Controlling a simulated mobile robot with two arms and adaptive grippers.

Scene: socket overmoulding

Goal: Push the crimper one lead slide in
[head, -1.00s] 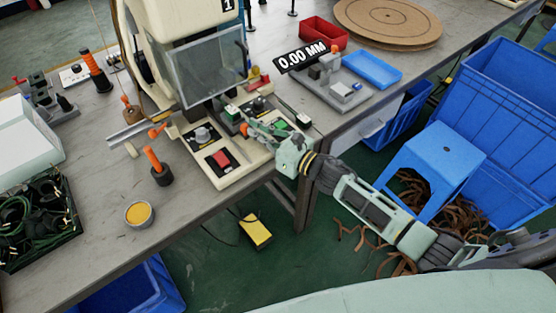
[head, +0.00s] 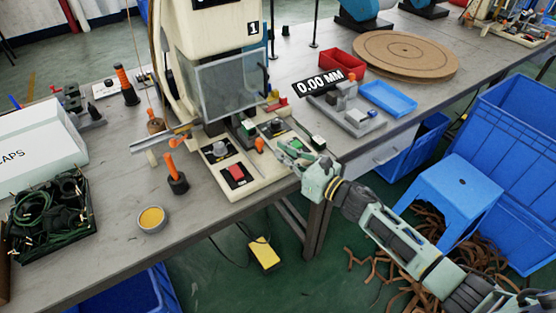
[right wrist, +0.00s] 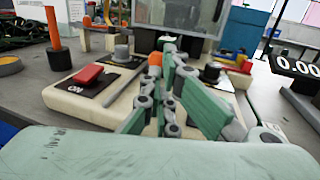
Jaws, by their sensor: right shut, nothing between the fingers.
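The crimper (head: 215,42) is a cream machine marked 1, with a clear guard (head: 228,85) and a cream base. Low on its front is an orange knob (head: 259,145), which seems to belong to a lead slide; how far in the slide is cannot be told. My right gripper (head: 281,146) is shut and empty over the base, just right of the knob. In the right wrist view its green fingertips (right wrist: 170,52) are close beside the orange knob (right wrist: 155,60); contact is unclear. My left gripper is out of view.
A 0.00 MM gauge (head: 320,83), blue tray (head: 388,98) and red bin (head: 342,64) stand to the right. A yellow-filled cup (head: 151,218) and cable tray (head: 52,215) are at left.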

